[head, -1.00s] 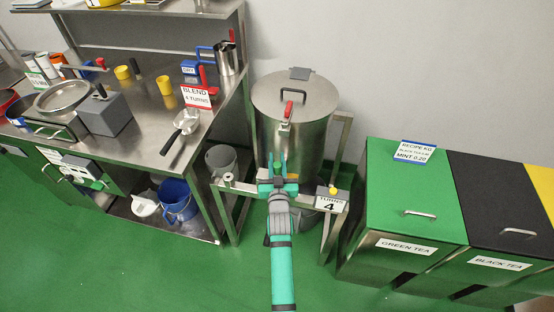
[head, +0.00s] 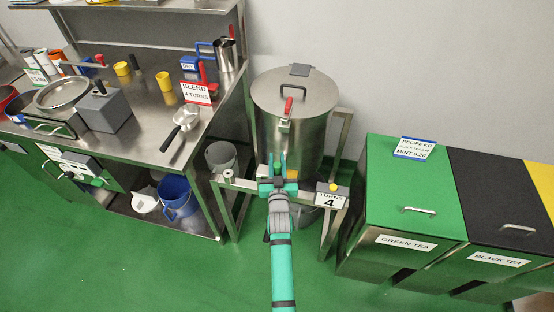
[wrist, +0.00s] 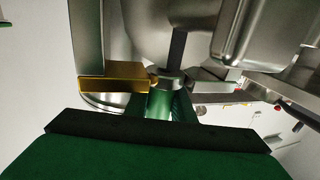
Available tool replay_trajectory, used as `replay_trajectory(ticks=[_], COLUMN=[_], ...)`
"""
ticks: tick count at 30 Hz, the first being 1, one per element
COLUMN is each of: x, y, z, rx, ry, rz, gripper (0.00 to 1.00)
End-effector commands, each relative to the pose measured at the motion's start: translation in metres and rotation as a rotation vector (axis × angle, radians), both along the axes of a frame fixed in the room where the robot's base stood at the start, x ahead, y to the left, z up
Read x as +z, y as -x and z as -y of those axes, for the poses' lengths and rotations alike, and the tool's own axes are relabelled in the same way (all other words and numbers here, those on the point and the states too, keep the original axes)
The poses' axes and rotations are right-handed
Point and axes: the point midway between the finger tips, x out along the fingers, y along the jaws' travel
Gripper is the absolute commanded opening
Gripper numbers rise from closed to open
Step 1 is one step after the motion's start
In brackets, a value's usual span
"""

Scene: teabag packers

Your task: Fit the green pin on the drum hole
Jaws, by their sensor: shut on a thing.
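The steel drum (head: 292,125) stands in a metal frame behind my gripper, with a handled lid and a red-handled latch on its front. My gripper (head: 278,163) is at the lower front of the drum, shut on the green pin (head: 278,170). In the wrist view the green pin (wrist: 160,106) shows below a metal collar (wrist: 172,80) with a dark shaft rising from it. A brass block (wrist: 113,83) is beside the collar. I cannot make out the drum hole, nor tell whether the pin is in it.
The frame's rail (head: 240,184) runs left of my gripper, and a "TURNS 4" counter (head: 331,196) is at the right. A steel bench (head: 120,152) stands left. The green tea bin (head: 415,190) stands right. Green floor is open in front.

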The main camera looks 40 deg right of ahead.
Motion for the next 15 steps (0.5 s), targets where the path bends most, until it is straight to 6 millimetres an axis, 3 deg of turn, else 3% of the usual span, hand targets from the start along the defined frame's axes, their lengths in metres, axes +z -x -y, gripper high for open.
replay_trajectory(ticks=[2, 3, 6, 15], x=[-0.0018, -0.0021, -0.0017, -0.0021], y=[0.0001, 0.0000, 0.0000, 0.0008], z=[-0.0001, 0.0000, 0.0000, -0.0008], rx=[0.000, 0.000, 0.000, 0.000], ry=[0.000, 0.000, 0.000, 0.000], rz=[0.000, 0.000, 0.000, 0.000], gripper=[0.00, 0.24, 0.44, 0.44])
